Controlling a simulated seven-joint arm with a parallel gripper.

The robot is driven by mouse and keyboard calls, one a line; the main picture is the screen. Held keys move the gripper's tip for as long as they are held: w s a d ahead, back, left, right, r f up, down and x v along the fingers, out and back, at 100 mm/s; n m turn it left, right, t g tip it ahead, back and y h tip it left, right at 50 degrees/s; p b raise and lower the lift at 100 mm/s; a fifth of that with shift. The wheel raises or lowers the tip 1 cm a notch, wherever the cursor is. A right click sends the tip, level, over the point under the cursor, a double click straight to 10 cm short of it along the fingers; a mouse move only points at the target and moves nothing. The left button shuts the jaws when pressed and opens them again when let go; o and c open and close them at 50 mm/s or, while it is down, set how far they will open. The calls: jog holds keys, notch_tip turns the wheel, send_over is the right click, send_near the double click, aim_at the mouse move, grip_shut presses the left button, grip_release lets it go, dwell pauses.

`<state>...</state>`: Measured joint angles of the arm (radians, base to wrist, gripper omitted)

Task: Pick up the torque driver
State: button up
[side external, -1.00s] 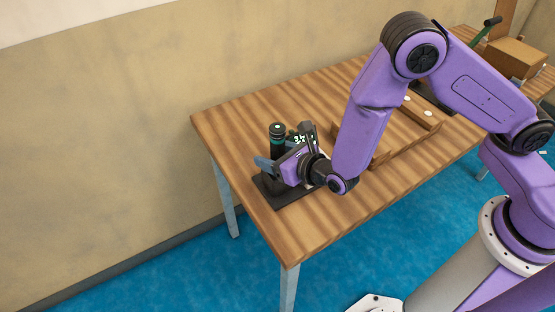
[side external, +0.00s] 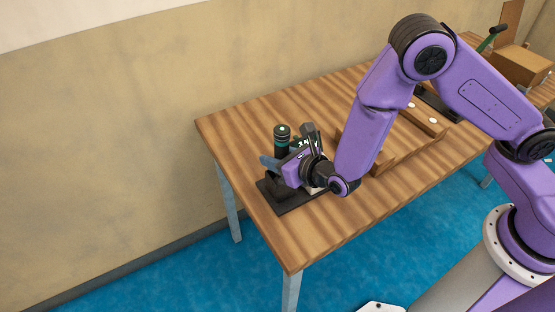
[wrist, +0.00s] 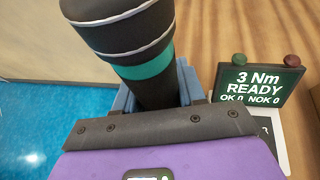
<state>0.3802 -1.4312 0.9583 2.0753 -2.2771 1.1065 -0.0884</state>
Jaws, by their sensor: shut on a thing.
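The torque driver (side external: 282,137) is a dark cylinder with a teal-green band. It stands roughly upright above the black base plate (side external: 297,199) at the near-left end of the table. In the wrist view the driver (wrist: 145,70) is large and close, tilted in the picture, with its lower part between my blue fingers. My gripper (side external: 271,163) is shut on the driver from the side. The driver's lower end is hidden behind my gripper, so I cannot tell whether it touches the plate.
A small display (wrist: 258,82) reading "3 Nm READY, OK 0 NOK 0" stands right beside the driver. Wooden trays (side external: 408,143) lie farther right on the wooden table (side external: 250,120). A cardboard box (side external: 518,66) stands at the far right. The table's left edge is close.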

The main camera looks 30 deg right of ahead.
aim_at(281, 128)
notch_tip(281, 128, up, 9)
jog(key=shift+r, duration=0.1)
dwell(0.4)
jog(key=shift+o, duration=0.7)
grip_shut()
jog(key=w+d+r+m+g+h, duration=0.1)
jog(key=w+d+m+g+h, duration=0.1)
jog(key=d+m+h, duration=0.6)
jog(key=w+d+r+m+g+h, duration=0.1)
jog(key=w+d+m+h, duration=0.25)
jog(key=d, duration=0.75)
jog(key=s+d+m+g+h, duration=0.4)
jog(key=s+d+m+g, duration=0.7)
jog(key=g, duration=0.3)
jog(key=shift+s+r+m, duration=0.35)
jog(key=shift+s+m, duration=0.2)
jog(key=shift+m, duration=0.3)
